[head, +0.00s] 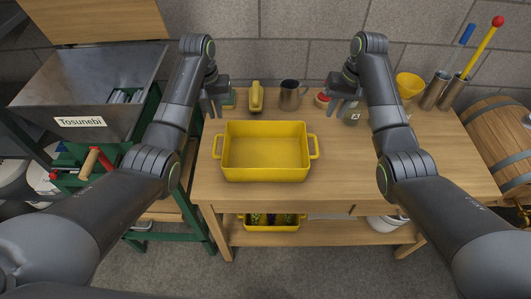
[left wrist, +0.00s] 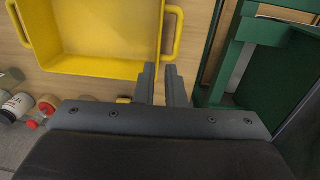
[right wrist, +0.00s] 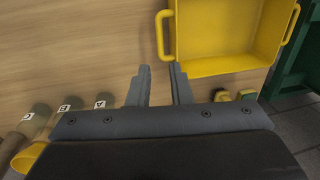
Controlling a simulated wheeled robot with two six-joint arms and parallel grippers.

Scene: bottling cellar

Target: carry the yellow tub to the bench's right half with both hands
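The yellow tub (head: 265,176) stands empty and level on the left half of the wooden bench (head: 365,185). It has a handle (head: 217,147) on its left and another handle (head: 314,147) on its right. My left gripper (head: 213,108) is open and empty above the bench, behind the left handle. In the left wrist view its fingers (left wrist: 160,70) are apart, close to that handle (left wrist: 176,35). My right gripper (head: 339,104) is open and empty, behind and to the right of the right handle. In the right wrist view its fingers (right wrist: 160,72) are apart, near the handle (right wrist: 160,35).
A green-framed hopper machine (head: 90,90) stands left, a barrel (head: 500,140) right.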

